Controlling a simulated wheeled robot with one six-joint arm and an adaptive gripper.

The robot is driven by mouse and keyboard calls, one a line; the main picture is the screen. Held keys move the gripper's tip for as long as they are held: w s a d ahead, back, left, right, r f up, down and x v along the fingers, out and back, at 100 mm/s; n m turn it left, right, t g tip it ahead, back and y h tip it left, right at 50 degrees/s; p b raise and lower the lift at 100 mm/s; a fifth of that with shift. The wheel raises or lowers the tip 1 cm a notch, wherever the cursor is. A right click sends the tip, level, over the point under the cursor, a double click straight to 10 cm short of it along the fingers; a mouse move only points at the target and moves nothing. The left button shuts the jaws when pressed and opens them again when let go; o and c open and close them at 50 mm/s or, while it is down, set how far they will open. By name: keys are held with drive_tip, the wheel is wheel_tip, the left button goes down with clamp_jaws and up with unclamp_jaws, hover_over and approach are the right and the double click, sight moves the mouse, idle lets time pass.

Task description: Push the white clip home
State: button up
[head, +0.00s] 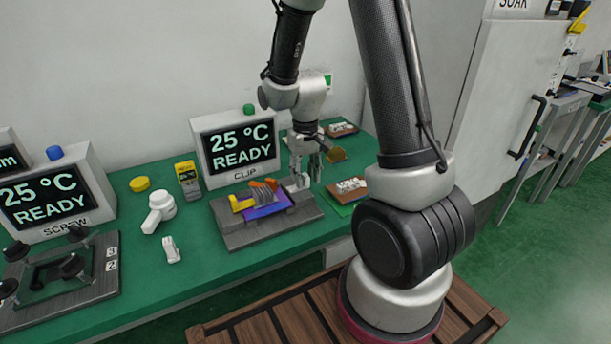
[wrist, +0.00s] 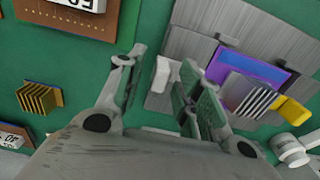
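The white clip (head: 302,181) sits at the right end of the grey clip fixture (head: 240,239), close under my gripper (head: 305,158). In the wrist view the white clip (wrist: 162,74) lies at the left edge of the fixture's grey plate (wrist: 215,49), between the lines of my fingers. My gripper (wrist: 155,88) is open, with its fingers apart and nothing held. The right finger appears closer to the clip; I cannot tell whether they touch. A yellow clip (head: 240,204) and an orange clip (head: 265,183) are by the finned heat sink on the purple board (head: 270,209).
The CLIP display (head: 238,146) reads 25 °C READY behind the fixture. A white round-headed handle (head: 160,211) and a small white part (head: 171,250) lie to the left. A brown-topped board (head: 350,187) lies right of the fixture. The SCREW fixture (head: 72,281) is far left.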

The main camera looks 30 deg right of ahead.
drive_tip(key=shift+f, duration=0.25)
drive_tip(key=shift+c, duration=0.4)
clamp_jaws()
